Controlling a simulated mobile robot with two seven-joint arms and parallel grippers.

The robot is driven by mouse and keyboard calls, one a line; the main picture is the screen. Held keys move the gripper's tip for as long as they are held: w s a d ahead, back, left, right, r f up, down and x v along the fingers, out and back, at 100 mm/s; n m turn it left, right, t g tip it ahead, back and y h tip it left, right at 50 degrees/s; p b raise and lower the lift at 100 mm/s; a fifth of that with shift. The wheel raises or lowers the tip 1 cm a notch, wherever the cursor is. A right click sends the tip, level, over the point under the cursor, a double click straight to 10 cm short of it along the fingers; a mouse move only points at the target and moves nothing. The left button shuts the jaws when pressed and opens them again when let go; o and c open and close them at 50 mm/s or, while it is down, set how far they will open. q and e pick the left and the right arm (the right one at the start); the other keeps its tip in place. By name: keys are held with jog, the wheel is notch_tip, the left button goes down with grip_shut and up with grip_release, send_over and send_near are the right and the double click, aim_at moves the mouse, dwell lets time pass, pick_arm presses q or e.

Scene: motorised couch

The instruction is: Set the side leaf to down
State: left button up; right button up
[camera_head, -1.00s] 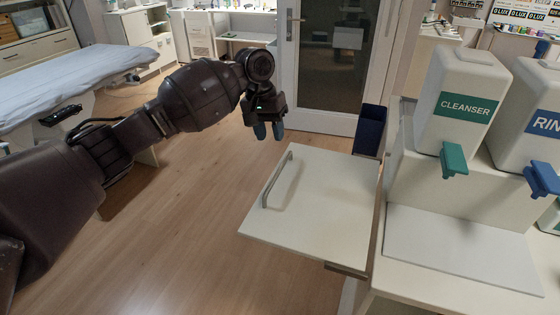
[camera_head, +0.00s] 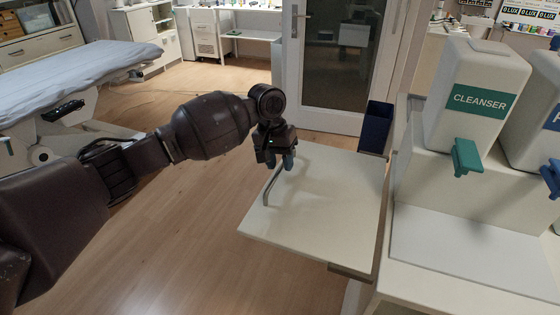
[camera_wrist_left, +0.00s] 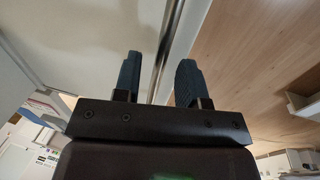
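The side leaf (camera_head: 325,205) is a pale flat panel standing out level from the left side of the counter. A grey bar handle (camera_head: 271,188) is fixed near its outer left edge. My left gripper (camera_head: 280,162) points down at the far end of this handle and partly hides it. In the left wrist view, the two blue-grey fingers (camera_wrist_left: 158,82) are apart, and the metal handle (camera_wrist_left: 168,40) runs between them in the picture. I see no clear contact with either finger. The pale leaf (camera_wrist_left: 90,30) fills the upper left there. My right gripper is not in view.
The counter (camera_head: 470,255) at the right carries a cleanser dispenser (camera_head: 480,85) with a green spout. A dark blue bin (camera_head: 376,128) is at the leaf's far corner. A bed (camera_head: 70,75) stands at the left. The wooden floor (camera_head: 170,235) left of the leaf is clear.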

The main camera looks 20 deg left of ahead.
pick_arm(q)
jog(key=shift+c, duration=0.5)
grip_shut()
jog(key=shift+f, duration=0.1)
